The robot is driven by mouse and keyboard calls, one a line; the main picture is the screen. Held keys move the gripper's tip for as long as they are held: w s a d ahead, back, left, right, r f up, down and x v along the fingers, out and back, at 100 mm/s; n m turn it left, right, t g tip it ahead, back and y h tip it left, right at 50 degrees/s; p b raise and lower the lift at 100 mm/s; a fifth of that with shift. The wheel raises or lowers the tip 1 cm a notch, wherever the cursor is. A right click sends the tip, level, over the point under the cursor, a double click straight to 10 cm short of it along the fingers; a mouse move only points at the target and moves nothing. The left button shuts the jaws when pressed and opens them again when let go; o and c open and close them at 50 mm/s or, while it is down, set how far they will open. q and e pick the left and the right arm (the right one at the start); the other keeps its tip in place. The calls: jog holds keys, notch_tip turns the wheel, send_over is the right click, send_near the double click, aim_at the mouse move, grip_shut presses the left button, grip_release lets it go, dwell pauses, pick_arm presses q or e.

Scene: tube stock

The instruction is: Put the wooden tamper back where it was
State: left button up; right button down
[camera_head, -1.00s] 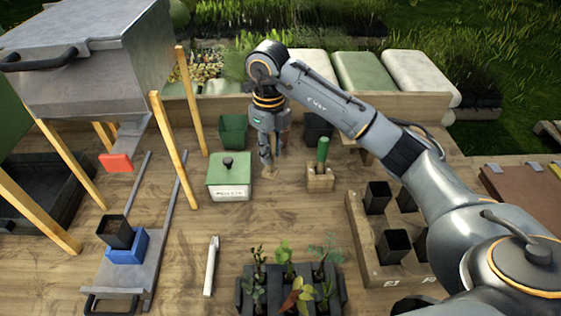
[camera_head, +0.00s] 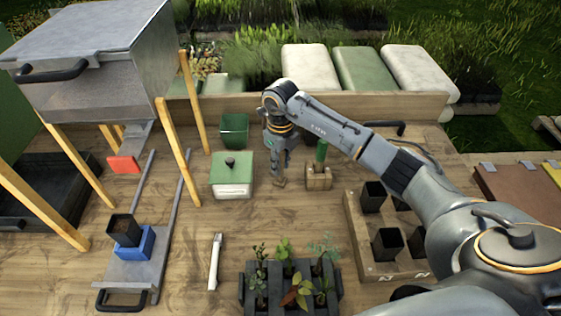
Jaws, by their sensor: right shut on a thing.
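My right gripper (camera_head: 279,170) points down over the back middle of the bench, between the green-lidded box and the small wooden block. It is shut on the wooden tamper (camera_head: 281,182), of which only a small brown part shows below the fingers. The rest of the tamper is hidden by the gripper. I cannot tell whether its lower end touches the bench. My left gripper is not in view.
The green-lidded box (camera_head: 232,174) stands close left of the gripper. A wooden block (camera_head: 318,180) holding a green-handled tool (camera_head: 321,152) stands close right. A seedling tray (camera_head: 290,299), a white tool (camera_head: 214,262) and a pot rack (camera_head: 366,262) lie nearer. Bench between them is clear.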

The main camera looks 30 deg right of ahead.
jog(key=shift+f, duration=0.2)
jog(key=c, duration=1.1)
grip_release()
jog(key=shift+r, duration=0.1)
jog(key=shift+c, duration=0.2)
jog(key=shift+r, duration=0.25)
notch_tip(320, 180, up, 11)
jog(key=b, duration=0.3)
jog(key=shift+r+b, duration=0.1)
jog(key=shift+b, duration=0.25)
jog(key=shift+r, duration=0.3)
